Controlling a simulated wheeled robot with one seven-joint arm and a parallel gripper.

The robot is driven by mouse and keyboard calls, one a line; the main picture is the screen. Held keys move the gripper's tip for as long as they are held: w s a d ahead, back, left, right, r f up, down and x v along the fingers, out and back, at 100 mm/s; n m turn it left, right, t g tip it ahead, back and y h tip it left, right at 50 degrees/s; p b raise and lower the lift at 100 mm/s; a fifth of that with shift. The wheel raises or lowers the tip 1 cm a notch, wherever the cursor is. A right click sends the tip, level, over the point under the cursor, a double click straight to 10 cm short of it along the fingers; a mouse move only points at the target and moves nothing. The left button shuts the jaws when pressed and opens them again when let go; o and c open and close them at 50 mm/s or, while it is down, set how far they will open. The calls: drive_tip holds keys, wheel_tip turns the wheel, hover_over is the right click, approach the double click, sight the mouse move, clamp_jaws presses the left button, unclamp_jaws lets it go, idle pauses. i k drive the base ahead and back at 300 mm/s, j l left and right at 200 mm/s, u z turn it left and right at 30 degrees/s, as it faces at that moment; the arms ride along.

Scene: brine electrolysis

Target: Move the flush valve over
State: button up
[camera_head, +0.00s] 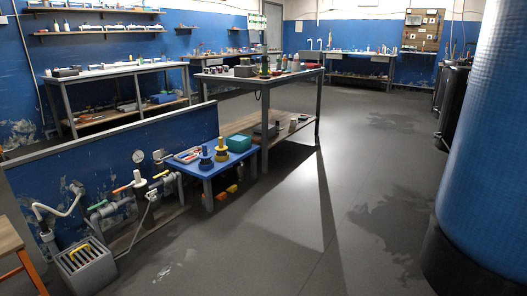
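A low blue panel (120,160) at the left carries pipework near the floor. A valve with an orange handle (122,188) sits on the pipe, and a valve with a yellow handle (160,174) is to its right. I cannot tell which one is the flush valve, and their exact handle positions are too small to read. A round white gauge (138,156) stands above the pipe. A pale curved hose (52,209) runs at the left end, above a grey slotted bin (85,268). My gripper is not in view.
A big blue cylinder (492,150) with a black base fills the right side. The middle floor (300,225) is clear.

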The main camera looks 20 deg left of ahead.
sight(74, 182)
drive_tip(key=i+j+u, duration=0.25)
drive_tip(key=i+u, duration=0.55)
drive_tip(key=u, duration=0.15)
drive_tip(key=i+u, duration=0.5)
drive_tip(key=i+l+u, duration=0.25)
drive_tip(key=u, duration=0.25)
drive_tip(key=i+u, duration=0.45)
drive_tip(key=i, duration=0.35)
drive_tip(key=i+j+z, duration=0.4)
drive_tip(key=i+z, duration=0.15)
drive_tip(key=i, duration=0.15)
